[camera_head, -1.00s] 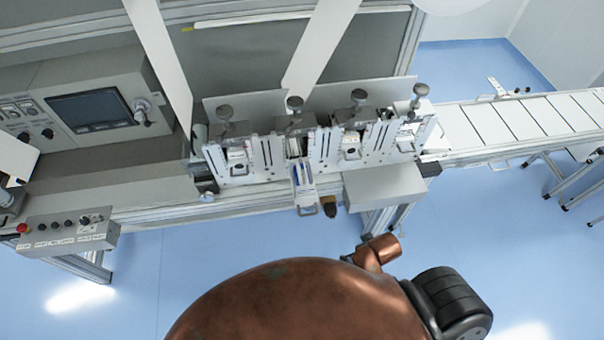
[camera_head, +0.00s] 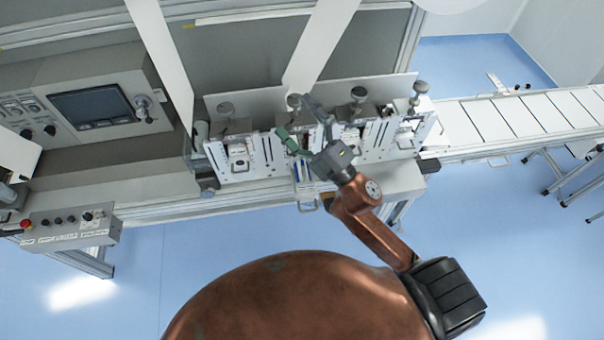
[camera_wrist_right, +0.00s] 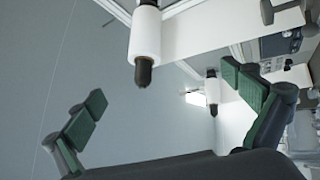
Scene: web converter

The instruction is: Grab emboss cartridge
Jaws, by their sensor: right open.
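The emboss cartridge seems to be the narrow white and blue unit (camera_head: 301,178) that sticks out at the front of the converter's middle station, with a loop handle at its lower end. My right gripper (camera_head: 296,115) is over that station in the head view, its wrist and arm covering part of the unit's right side. Its two green-padded fingers are spread wide, and in the right wrist view the gripper (camera_wrist_right: 168,100) has nothing between the pads. The cartridge cannot be made out in the wrist view. My left gripper is not in view.
Knobs on posts (camera_head: 357,95) stand along the top of the station row. White web strips (camera_head: 318,45) hang above it. A conveyor (camera_head: 520,120) runs off right, and a control panel with a screen (camera_head: 92,107) is at left. White rollers (camera_wrist_right: 145,35) show in the wrist view.

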